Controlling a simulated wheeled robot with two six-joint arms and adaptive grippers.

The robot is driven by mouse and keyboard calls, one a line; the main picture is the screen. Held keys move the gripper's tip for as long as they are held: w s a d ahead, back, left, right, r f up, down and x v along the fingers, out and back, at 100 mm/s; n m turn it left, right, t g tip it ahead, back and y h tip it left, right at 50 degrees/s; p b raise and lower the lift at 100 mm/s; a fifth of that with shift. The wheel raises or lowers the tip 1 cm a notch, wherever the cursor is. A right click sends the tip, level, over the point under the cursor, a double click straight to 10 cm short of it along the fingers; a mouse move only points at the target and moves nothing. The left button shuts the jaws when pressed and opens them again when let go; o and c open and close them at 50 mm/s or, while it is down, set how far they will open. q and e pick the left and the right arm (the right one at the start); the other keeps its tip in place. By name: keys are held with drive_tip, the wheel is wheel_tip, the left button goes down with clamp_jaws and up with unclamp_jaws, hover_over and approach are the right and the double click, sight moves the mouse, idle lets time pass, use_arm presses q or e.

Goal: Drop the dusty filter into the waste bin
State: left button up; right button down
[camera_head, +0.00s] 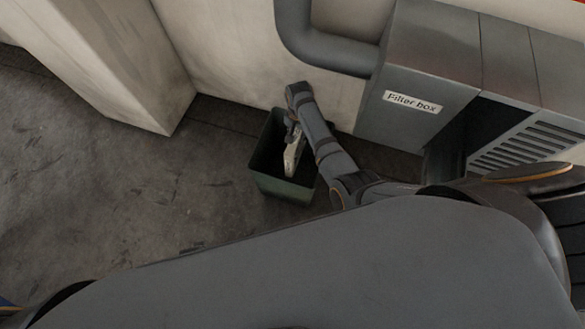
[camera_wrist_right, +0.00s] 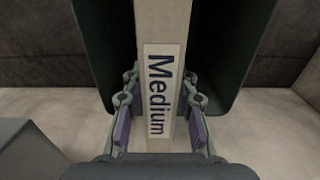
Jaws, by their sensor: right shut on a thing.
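The filter (camera_head: 292,158) is a pale, narrow piece over the dark green waste bin (camera_head: 284,188). The gripper's fingers (camera_wrist_right: 160,122) show on both sides of the filter in the right wrist view, with the dark bin (camera_wrist_right: 235,55) behind. Whether the filter touches the bin is unclear. My left gripper is not in view.
A grey cabinet labelled "Filter box" (camera_head: 425,75) stands right of the bin, with a dark opening and a slatted grille (camera_head: 530,147). A grey pipe (camera_head: 325,52) runs into it. A pale pillar (camera_head: 120,60) stands at left. The floor (camera_head: 90,200) left of the bin is clear.

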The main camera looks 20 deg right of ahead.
drive_tip(key=shift+f, duration=0.1)
drive_tip(key=c, duration=1)
unclamp_jaws()
wheel_tip(320, 180, up, 8)
drive_tip(key=shift+f, duration=0.25)
